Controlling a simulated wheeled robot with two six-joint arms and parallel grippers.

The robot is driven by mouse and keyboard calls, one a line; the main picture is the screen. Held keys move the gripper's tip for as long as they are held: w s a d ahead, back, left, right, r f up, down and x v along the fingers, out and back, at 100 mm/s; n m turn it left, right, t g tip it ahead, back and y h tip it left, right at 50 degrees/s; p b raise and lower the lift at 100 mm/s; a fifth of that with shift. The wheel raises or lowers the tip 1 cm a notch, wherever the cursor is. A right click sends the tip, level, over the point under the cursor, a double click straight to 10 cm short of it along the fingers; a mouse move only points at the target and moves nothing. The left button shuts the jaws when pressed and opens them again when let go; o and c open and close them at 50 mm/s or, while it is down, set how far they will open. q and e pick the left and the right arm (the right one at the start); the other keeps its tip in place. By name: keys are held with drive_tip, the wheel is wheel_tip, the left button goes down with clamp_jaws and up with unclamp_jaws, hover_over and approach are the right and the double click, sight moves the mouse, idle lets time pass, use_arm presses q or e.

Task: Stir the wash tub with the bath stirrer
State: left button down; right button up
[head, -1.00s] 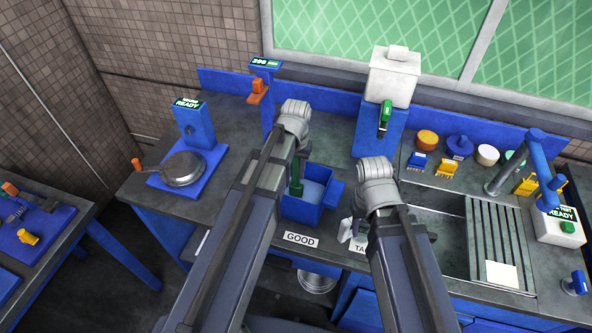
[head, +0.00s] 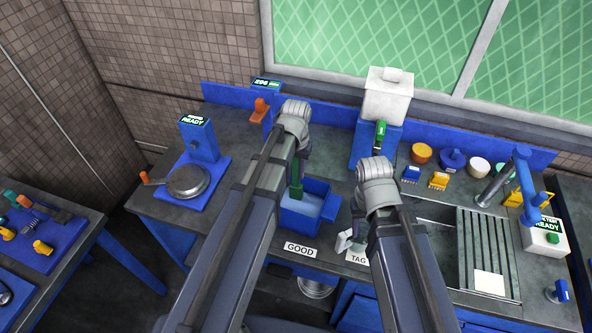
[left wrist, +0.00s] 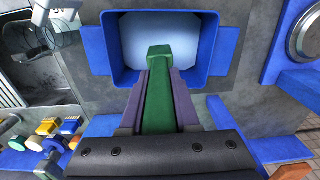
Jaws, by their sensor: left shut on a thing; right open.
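The wash tub (head: 325,211) is a blue open box with pale liquid, standing on the counter in the middle of the head view. It also shows in the left wrist view (left wrist: 220,62). My left gripper (left wrist: 160,100) is shut on the green bath stirrer (left wrist: 160,75). The stirrer (head: 296,186) points down at the tub's left part in the head view. I cannot tell whether its lower end, partly hidden, is in the liquid. My right gripper (head: 350,240) is open and empty, right of the tub near the TAG label.
A GOOD label (head: 300,249) lies in front of the tub. A blue stand with a round metal pan (head: 188,181) is to the left. A white box (head: 387,98) on a blue stand is behind right. A sink with a slatted drainer (head: 487,240) lies right.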

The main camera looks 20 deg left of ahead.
sight(296, 160)
use_arm(q)
drive_tip(key=shift+r+p, duration=1.95)
drive_tip(key=shift+r, duration=0.3)
wheel_tip(296, 160, up, 5)
drive_tip(key=p, duration=0.5)
drive_tip(key=shift+r, duration=0.1)
drive_tip(key=shift+s, duration=0.1)
